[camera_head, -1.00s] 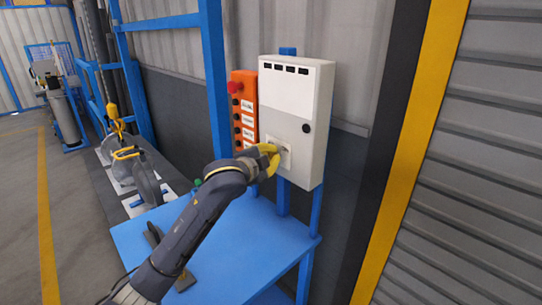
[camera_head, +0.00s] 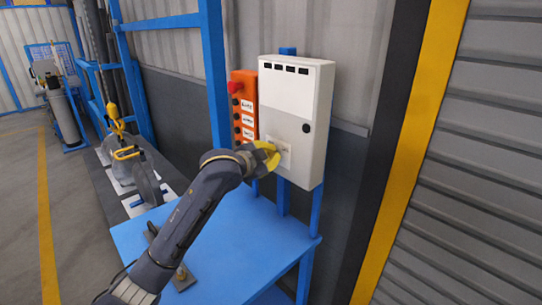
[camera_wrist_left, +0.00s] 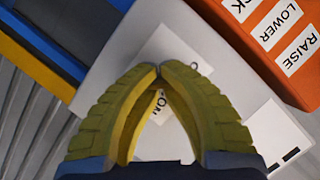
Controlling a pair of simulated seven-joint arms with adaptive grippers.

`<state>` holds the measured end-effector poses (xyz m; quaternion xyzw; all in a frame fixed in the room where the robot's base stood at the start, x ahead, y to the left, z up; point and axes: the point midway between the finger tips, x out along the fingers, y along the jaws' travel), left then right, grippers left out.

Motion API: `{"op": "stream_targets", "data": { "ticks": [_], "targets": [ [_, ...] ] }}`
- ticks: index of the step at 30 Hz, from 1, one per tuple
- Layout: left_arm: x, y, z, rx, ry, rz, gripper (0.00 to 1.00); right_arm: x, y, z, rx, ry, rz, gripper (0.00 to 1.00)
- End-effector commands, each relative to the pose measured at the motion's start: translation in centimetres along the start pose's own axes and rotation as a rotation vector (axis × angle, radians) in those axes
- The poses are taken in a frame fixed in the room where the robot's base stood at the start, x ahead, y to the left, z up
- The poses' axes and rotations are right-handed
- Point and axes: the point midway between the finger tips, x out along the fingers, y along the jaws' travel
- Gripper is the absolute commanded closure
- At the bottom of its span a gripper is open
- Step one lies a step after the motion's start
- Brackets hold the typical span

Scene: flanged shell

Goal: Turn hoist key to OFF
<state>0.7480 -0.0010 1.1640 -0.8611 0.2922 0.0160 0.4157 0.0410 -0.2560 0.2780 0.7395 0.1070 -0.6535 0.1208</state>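The hoist key sits at a pale switch plate (camera_head: 286,162) low on the front of the white control box (camera_head: 312,110). The plate also shows in the left wrist view (camera_wrist_left: 170,45), with an "ON" label between my fingers and part of another label right of the tips. My left gripper (camera_head: 277,154) has yellow fingers with the tips at the plate. In the left wrist view its fingertips (camera_wrist_left: 159,71) come together over the plate's middle, and the key is hidden at the tips. My right gripper is out of view.
An orange button panel (camera_head: 243,110) with a red knob stands left of the box. A blue table (camera_head: 235,240) lies below, with a small dark metal part (camera_head: 183,278) on it. A blue post (camera_head: 214,80) rises at the left.

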Motion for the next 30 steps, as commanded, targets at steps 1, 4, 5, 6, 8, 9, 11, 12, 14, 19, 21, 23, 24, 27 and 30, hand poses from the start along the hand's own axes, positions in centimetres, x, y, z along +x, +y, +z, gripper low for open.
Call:
{"op": "stream_targets", "data": {
  "ticks": [1,4,5,6,8,9,11,12,14,19,21,23,24,27,30],
  "targets": [
    [0.0,0.0,0.2,0.001,-0.004,0.0,1.0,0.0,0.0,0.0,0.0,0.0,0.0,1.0],
    [0.0,0.0,0.2,0.001,-0.004,0.0,0.9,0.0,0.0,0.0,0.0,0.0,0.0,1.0],
    [0.0,0.0,0.2,0.001,-0.004,0.0,0.86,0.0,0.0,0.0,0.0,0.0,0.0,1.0],
    [0.0,0.0,0.2,0.001,-0.004,0.0,0.81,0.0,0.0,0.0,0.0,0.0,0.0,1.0],
    [0.0,0.0,0.2,0.001,-0.004,0.0,0.74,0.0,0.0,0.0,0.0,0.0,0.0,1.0],
    [0.0,0.0,0.2,0.001,-0.003,0.0,0.7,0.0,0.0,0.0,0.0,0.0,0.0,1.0],
    [0.0,0.0,0.1,0.001,-0.003,0.0,0.63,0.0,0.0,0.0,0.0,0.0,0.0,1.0],
    [0.0,0.0,0.1,0.001,-0.002,0.0,0.58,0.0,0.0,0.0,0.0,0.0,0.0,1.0],
    [0.0,0.0,0.1,0.001,-0.002,0.0,0.51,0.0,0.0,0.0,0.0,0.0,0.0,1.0],
    [0.0,0.0,0.0,0.001,-0.001,0.0,0.49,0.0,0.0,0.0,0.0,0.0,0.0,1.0],
    [0.0,0.0,0.0,0.001,0.0,0.0,0.49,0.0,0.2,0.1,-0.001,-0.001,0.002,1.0],
    [-0.1,0.0,0.0,0.001,0.0,0.0,0.49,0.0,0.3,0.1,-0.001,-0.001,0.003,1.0],
    [-0.3,0.0,0.0,0.001,0.0,-0.001,0.49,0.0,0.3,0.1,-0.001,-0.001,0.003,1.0],
    [-1.1,-0.1,0.0,0.001,0.001,-0.001,0.49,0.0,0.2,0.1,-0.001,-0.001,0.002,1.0],
    [-2.5,-0.1,0.0,0.002,0.001,-0.002,0.49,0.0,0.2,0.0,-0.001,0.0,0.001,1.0]
  ]
}}
